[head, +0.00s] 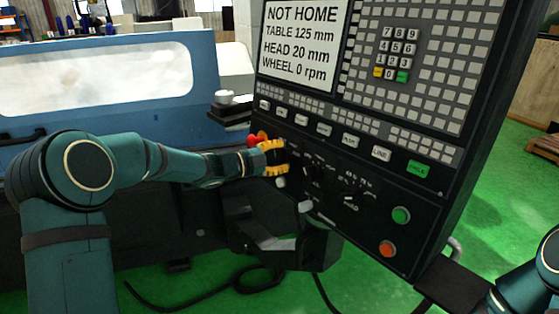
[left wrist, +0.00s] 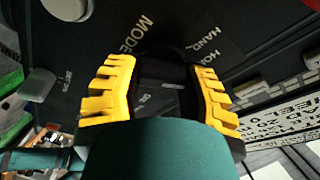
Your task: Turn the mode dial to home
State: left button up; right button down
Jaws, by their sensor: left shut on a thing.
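The black control panel (head: 345,160) of the grinder stands tilted in the head view. Its screen (head: 302,42) reads NOT HOME, TABLE 125 mm, HEAD 20 mm, WHEEL 0 rpm. My left gripper (head: 272,162), with yellow fingers, is at the panel's lower left. In the left wrist view its fingers (left wrist: 165,80) stand on both sides of the dark mode dial (left wrist: 162,72) and are shut on it. The labels MODE, HAND and a partly covered HO... show beside the dial. The dial's pointer is not clear. My right gripper is out of view.
A red button (head: 253,140) sits just left of the gripper. A green button (head: 401,215) and an orange button (head: 387,248) are at the panel's lower right. Other knobs and a row of keys are close by. The blue grinder body (head: 200,105) stands behind my left arm.

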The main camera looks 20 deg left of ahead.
pick_arm(q)
jog(key=shift+m+g, duration=0.3)
jog(key=shift+m, duration=0.6)
jog(key=shift+b, duration=0.3)
jog(key=o, duration=1.2)
jog(key=v, duration=1.2)
jog(key=shift+d+f, duration=0.1)
jog(key=shift+d, duration=0.05)
